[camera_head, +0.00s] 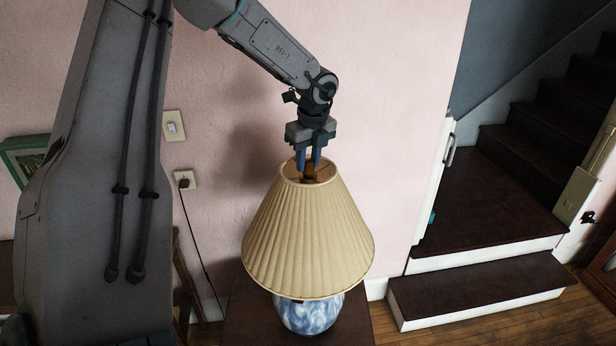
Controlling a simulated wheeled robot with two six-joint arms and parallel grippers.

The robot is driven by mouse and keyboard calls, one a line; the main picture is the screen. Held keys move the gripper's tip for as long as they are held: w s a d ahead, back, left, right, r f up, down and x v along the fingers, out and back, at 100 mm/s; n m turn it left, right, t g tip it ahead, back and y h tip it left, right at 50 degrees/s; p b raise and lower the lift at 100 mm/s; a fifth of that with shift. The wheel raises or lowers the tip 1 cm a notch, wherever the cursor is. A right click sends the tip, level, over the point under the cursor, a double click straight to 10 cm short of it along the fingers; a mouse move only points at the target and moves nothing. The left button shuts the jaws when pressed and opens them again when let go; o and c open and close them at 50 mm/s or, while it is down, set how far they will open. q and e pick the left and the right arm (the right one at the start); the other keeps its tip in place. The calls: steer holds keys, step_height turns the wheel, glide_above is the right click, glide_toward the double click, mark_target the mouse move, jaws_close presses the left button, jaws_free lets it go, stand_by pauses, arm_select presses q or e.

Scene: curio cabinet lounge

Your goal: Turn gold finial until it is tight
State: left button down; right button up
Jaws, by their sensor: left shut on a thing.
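A table lamp with a pleated cream shade (308,240) and a blue-and-white swirled base (308,314) stands upright in the middle of the head view. My left gripper (308,170) comes down from above into the shade's open top. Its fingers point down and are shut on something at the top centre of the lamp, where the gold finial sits. The finial itself is mostly hidden between the fingertips and in the shadow of the shade's opening. My right gripper is not in view.
The lamp stands on a dark wooden table (240,322) against a pink wall (385,80). A power cord runs from an outlet (185,180) below a light switch (173,126). Dark carpeted stairs (490,190) rise at the right. A green picture frame (25,155) shows at the left.

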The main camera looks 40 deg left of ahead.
arm_select(q)
steer(key=m+b, duration=0.2)
steer(key=shift+f+m, duration=0.2)
steer(key=shift+m, duration=0.1)
steer(key=shift+m+t+b, duration=0.4)
steer(key=shift+m+b, duration=0.2)
steer(key=shift+m, duration=0.6)
steer(key=m, duration=0.2)
steer(key=shift+r+m+h+b, duration=0.15)
steer(key=shift+m+h+b, duration=0.15)
steer(key=shift+b, duration=0.1)
steer(key=m, duration=0.3)
steer(key=shift+r, duration=0.1)
steer(key=shift+m+t+h+b, duration=0.3)
steer(key=shift+m+b, duration=0.2)
steer(key=shift+m, duration=0.4)
steer(key=c, duration=0.7)
jaws_free()
